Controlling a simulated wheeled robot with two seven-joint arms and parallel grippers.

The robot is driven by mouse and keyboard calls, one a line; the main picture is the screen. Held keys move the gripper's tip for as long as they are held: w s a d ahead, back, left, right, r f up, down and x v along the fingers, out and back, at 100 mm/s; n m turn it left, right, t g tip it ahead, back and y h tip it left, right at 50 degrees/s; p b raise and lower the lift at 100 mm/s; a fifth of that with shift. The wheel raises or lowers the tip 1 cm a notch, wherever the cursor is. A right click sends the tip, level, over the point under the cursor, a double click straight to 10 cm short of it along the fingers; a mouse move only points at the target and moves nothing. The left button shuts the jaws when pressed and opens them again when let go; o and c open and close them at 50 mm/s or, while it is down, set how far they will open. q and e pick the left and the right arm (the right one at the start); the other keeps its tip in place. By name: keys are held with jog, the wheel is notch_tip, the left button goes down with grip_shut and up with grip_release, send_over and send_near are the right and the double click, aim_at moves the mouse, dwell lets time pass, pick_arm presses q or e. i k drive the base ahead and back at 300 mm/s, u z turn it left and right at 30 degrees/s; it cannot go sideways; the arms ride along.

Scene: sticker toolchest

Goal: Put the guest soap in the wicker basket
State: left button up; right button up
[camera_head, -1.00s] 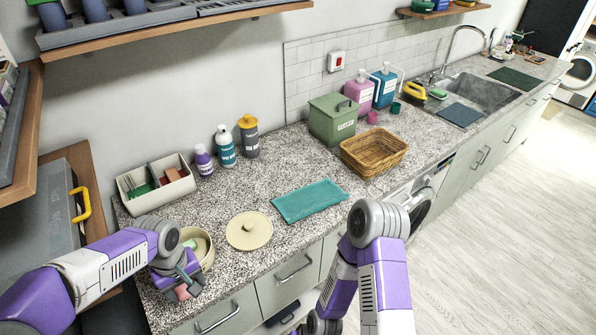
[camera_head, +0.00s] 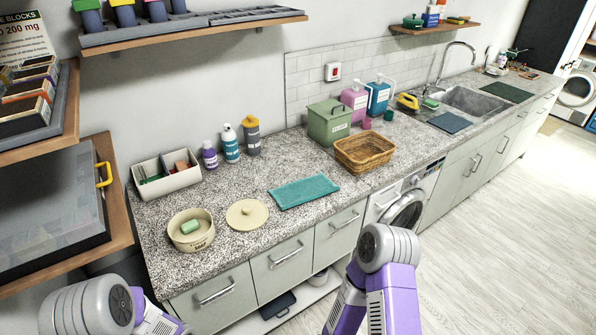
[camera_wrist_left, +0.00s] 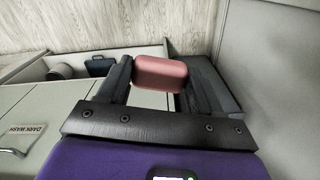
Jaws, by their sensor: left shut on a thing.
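A pink, rounded soap-like block (camera_wrist_left: 160,73) is held between the fingers of my left gripper (camera_wrist_left: 158,80), which is shut on it. In the left wrist view the gripper is beside the cabinet fronts. In the head view only part of my left arm shows at the bottom left; its gripper and the block are out of sight there. The wicker basket (camera_head: 366,168) stands on the counter right of the teal cloth and looks empty. A round beige tin (camera_head: 187,244), with unreadable lettering, holds a green soap bar (camera_head: 191,227). My right arm shows, but its gripper does not.
The beige lid (camera_head: 247,215) lies beside the tin, left of the teal cloth (camera_head: 303,191). A green box (camera_head: 329,122) stands behind the basket. Several bottles and a white bin (camera_head: 166,183) line the wall. Shelves overhang the counter at the left.

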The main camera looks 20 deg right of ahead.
aim_at(363, 159)
jog(key=z, duration=2.4)
jog(key=i, duration=2.6)
jog(key=u, duration=1.7)
